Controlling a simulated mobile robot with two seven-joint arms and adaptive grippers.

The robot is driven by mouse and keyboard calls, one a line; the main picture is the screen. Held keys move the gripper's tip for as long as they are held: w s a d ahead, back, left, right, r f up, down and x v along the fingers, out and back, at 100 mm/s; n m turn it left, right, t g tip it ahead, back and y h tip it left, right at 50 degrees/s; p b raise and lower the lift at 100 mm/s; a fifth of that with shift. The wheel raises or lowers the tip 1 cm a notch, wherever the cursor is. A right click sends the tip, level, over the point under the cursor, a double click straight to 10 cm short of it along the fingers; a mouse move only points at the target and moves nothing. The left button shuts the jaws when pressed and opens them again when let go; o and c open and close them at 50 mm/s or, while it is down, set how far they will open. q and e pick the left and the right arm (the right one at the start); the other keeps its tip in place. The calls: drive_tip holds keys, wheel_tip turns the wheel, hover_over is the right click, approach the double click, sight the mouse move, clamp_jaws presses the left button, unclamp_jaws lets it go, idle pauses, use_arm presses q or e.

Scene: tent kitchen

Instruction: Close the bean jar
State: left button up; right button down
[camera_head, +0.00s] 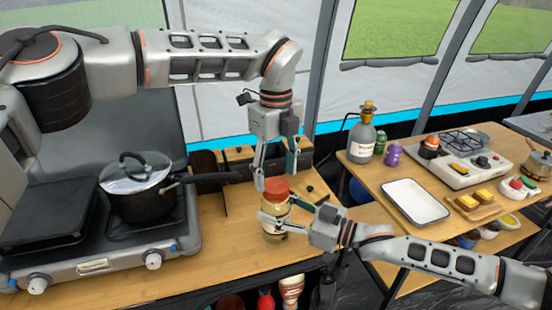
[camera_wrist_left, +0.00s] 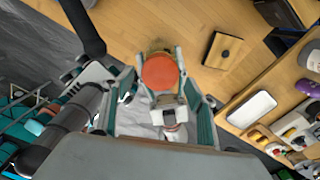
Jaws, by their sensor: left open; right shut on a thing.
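The bean jar (camera_head: 274,224) stands upright on the wooden counter, a clear jar with a pale label. A red-orange lid (camera_head: 276,188) sits at its top; the left wrist view shows the lid (camera_wrist_left: 160,72) from above. I cannot tell whether it is fully seated. My left gripper (camera_head: 275,178) is open, pointing down above the jar, with its fingertips on either side of the lid. My right gripper (camera_head: 275,217) comes in from the right and is shut on the jar's body, hiding part of it.
A two-burner stove with a lidded pot (camera_head: 138,190) stands left, its handle reaching toward the jar. A small wooden board with a dark knob (camera_wrist_left: 223,51) lies beside the jar. A second table at right holds a white tray (camera_head: 414,202), a bottle (camera_head: 362,140) and a small cooker (camera_head: 462,160).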

sight(276, 185)
use_arm(q)
drive_tip(key=shift+f, duration=1.55)
drive_tip(key=c, duration=1.2)
drive_tip(key=shift+o, duration=0.2)
drive_tip(key=m, duration=2.1)
drive_tip(key=o, duration=1.3)
